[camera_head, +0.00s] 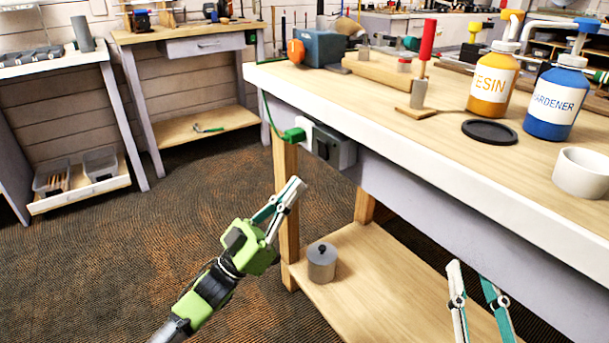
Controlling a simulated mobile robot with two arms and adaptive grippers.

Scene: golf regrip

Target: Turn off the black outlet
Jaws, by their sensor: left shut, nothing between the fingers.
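A dark outlet box (335,148) is mounted on the side of the workbench near its left corner. A green plug (294,135) with a green cord sits at its left side, against a white part. The state of any switch on it is too small to tell. My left gripper (296,187) is shut and empty, pointing up and right, below and left of the outlet and apart from it in the picture. My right gripper (474,274) shows at the bottom right with its fingers spread, open and empty, in front of the bench.
The workbench (400,130) carries a resin bottle (493,80), a hardener bottle (556,98), a black lid (489,132) and a white cup (582,172). A grey lidded can (322,263) stands on the lower shelf (375,285). Carpet left of the bench is clear.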

